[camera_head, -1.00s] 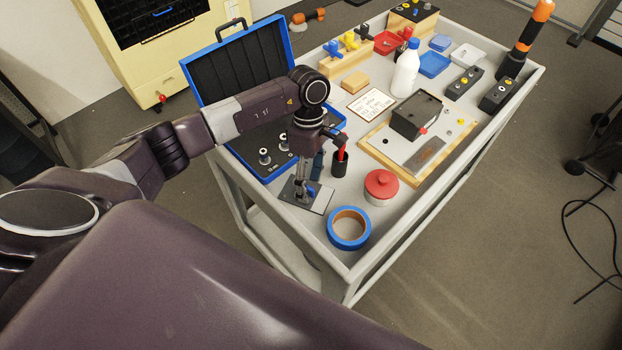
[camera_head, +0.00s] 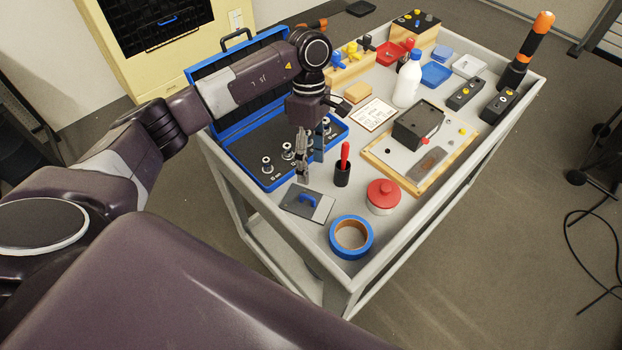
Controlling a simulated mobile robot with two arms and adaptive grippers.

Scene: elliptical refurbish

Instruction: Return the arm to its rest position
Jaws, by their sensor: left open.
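My left arm (camera_head: 252,80) comes in from the left and reaches over the cart. My left gripper (camera_head: 303,172) hangs pointing down, open and empty. In the picture it overlaps the right part of the blue case's tray and sits just above the dark plate with a blue handle (camera_head: 307,201). The open blue case (camera_head: 239,172) holds several silver round pieces in black foam, one of them close beside the gripper. My right gripper is not in view.
The cart (camera_head: 405,218) also bears a red-handled tool in a black holder (camera_head: 342,173), a red-lidded jar (camera_head: 382,196), blue tape (camera_head: 351,237), a white bottle (camera_head: 407,82) and a wood-framed board (camera_head: 440,165). Floor at the right is mostly clear.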

